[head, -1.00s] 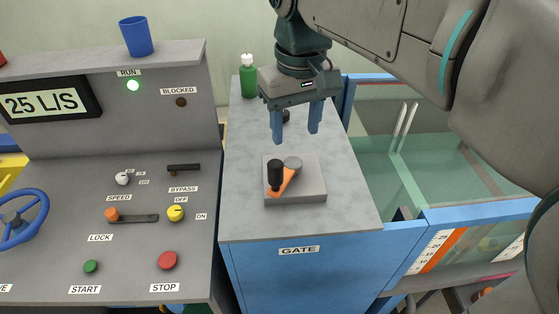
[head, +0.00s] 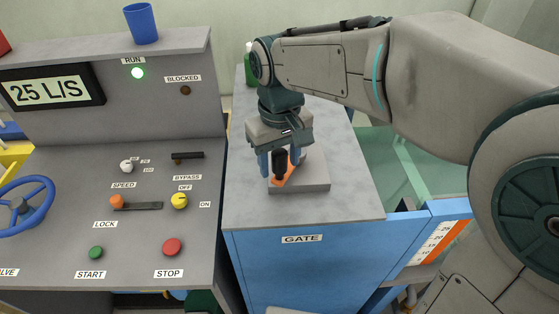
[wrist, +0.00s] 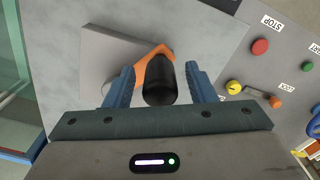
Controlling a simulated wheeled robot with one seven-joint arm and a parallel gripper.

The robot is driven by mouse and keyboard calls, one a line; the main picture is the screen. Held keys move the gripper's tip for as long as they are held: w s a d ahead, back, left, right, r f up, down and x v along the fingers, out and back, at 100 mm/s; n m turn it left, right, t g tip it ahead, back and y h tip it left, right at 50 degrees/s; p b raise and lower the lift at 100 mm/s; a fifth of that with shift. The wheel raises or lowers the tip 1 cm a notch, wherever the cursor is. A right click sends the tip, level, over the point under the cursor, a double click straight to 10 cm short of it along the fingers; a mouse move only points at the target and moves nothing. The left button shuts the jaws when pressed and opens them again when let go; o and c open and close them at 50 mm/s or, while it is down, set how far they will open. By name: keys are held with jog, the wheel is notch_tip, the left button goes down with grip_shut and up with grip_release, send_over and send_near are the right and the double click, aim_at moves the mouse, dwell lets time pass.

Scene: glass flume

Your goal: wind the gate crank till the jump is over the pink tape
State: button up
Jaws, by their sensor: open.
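The gate crank has an orange arm (head: 288,176) and an upright black knob (head: 279,162). It sits on a grey block on top of the blue cabinet marked GATE (head: 301,239). My gripper (head: 277,168) is open, its blue fingers pointing down on either side of the knob. In the wrist view the knob (wrist: 160,84) stands between the two open fingers, with a gap showing on each side. The water in the glass flume (head: 400,165) is largely hidden by my arm. I cannot make out the jump or the pink tape.
Left of the cabinet is a grey control panel with a green START button (head: 96,252), a red STOP button (head: 172,246) and a blue wheel (head: 22,205). The display (head: 47,89) reads 25 L/S. A blue cup (head: 141,24) stands on top.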

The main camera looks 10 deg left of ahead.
jog(key=shift+f, duration=0.6)
grip_shut()
jog(key=shift+s+d, duration=0.2)
jog(key=shift+d, duration=0.55)
grip_release()
